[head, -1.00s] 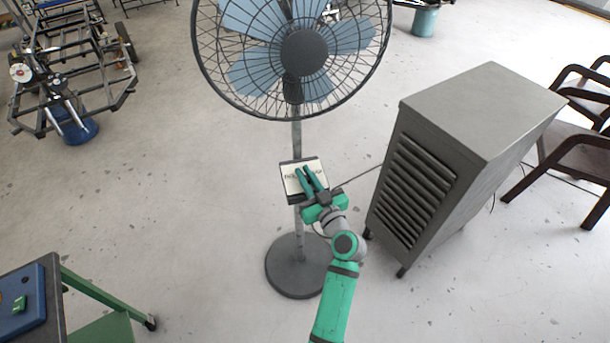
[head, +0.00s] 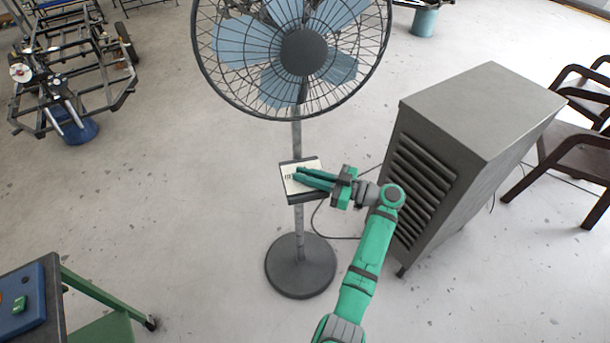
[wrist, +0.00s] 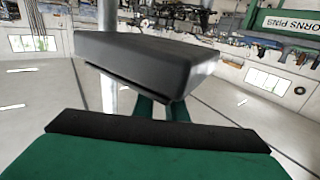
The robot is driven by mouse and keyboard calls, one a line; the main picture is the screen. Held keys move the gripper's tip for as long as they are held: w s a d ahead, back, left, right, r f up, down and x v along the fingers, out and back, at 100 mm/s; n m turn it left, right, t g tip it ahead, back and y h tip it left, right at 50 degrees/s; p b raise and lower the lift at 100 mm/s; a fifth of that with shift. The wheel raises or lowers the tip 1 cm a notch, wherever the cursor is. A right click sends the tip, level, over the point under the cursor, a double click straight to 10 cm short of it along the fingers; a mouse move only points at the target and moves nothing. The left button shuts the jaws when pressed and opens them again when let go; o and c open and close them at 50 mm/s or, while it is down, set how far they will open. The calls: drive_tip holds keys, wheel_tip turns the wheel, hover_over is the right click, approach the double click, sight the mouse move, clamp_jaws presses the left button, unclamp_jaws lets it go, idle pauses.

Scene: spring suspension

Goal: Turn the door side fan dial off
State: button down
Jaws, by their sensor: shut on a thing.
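The fan (head: 303,52) stands on a pole with a round grey base (head: 300,267). A control box (head: 290,184) with a pale face is fixed to the pole at mid height. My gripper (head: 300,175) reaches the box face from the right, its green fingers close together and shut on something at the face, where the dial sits. The dial itself is hidden by the fingertips. In the wrist view the dark side of the control box (wrist: 140,60) fills the middle, and the fingers (wrist: 160,108) go out of sight behind its lower edge.
A grey louvred cabinet (head: 480,110) stands close to the right of my arm. Dark chairs (head: 580,150) are at the far right. A bench with a blue top (head: 25,300) is at the lower left. Open floor lies left of the fan.

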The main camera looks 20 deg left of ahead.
drive_tip(key=shift+f+n+g, duration=0.1)
drive_tip(key=shift+n+g, duration=0.2)
drive_tip(key=shift+g, duration=0.2)
drive_tip(key=c, duration=1.8)
unclamp_jaws()
drive_tip(key=d, duration=1)
drive_tip(key=shift+w+d, duration=0.2)
drive_tip(key=shift+d, duration=0.2)
drive_tip(key=shift+w, duration=0.1)
